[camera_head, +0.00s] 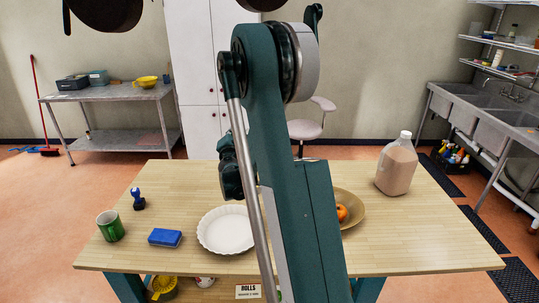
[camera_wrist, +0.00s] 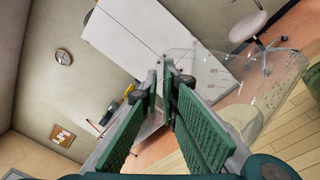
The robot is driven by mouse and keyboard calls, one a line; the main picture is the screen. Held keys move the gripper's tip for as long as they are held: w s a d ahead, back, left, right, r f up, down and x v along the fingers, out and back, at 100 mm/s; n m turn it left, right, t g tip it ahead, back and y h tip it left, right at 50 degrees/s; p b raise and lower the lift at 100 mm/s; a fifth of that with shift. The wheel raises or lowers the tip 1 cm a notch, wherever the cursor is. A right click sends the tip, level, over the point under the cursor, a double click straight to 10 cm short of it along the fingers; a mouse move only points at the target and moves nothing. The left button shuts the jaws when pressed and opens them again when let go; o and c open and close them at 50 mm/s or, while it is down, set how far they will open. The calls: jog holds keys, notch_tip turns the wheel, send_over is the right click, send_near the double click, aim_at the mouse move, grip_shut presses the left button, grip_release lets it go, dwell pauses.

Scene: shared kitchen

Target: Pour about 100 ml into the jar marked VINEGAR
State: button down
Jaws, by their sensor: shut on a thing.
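In the wrist view my gripper (camera_wrist: 163,88) is shut on a clear see-through vessel (camera_wrist: 284,72), which lies tilted across the right side of the view. A pale beige patch shows low on the vessel's side; I cannot tell if it is liquid inside. In the head view my arm covers the middle of the table and hides the vessel. I see no jar with a readable VINEGAR mark in either view; it may be behind my arm.
On the wooden table (camera_head: 420,249) stand a green mug (camera_head: 110,227), a blue sponge (camera_head: 165,238), a blue stamp-like thing (camera_head: 138,201), a white fluted dish (camera_head: 226,231), a bowl (camera_head: 357,213) with orange fruit (camera_head: 341,212), and a large capped brown-filled jug (camera_head: 396,167). The table's front-right is clear.

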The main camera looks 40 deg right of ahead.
jog(key=shift+w+f, duration=0.1)
jog(key=shift+f, duration=0.05)
dwell(0.5)
jog(key=shift+w+a+f+n+b, duration=0.3)
jog(key=shift+f+n+b, duration=0.15)
jog(key=shift+f+b, duration=0.15)
jog(key=shift+w+a+f+n+b, duration=0.15)
jog(key=shift+a+f+n+b, duration=0.1)
jog(key=shift+f+n+b, duration=0.35)
jog(key=shift+w+a+f+n+b, duration=0.25)
jog(key=shift+a+f+n+b, duration=0.15)
jog(key=shift+f, duration=0.25)
jog(key=w+a+f+n+b, duration=0.4)
jog(key=f+n+b, duration=0.2)
jog(key=f+n, duration=0.1)
jog(key=shift+w+a+f+n, duration=0.15)
jog(key=shift+a+f+n, duration=0.15)
jog(key=shift+f, duration=0.45)
